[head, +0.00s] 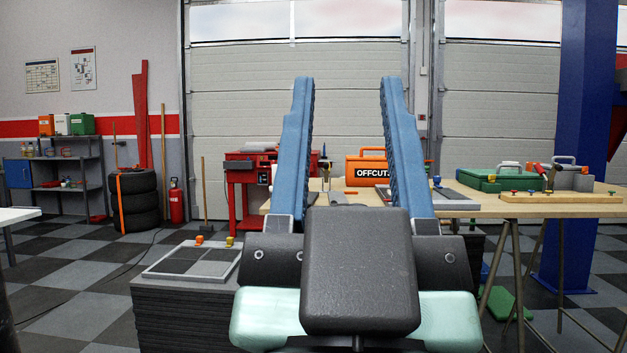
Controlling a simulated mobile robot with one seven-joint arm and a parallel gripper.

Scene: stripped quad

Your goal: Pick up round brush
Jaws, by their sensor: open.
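My gripper (348,82) stands upright in the middle of the head view, close to the camera. Its two blue fingers are wide apart, with nothing between them; the background shows through the gap. I cannot make out a round brush for certain. Some small items on the wooden table (545,210) are too small to name or are partly hidden behind my fingers and the dark gripper body.
An orange box marked OFFCUT (366,170) and a green case (488,181) stand on the table. A low dark stack topped by a grey tray (190,262) is at left. A red bench (245,170) stands behind. A blue pillar (580,140) is at right. Checkered floor is open at left.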

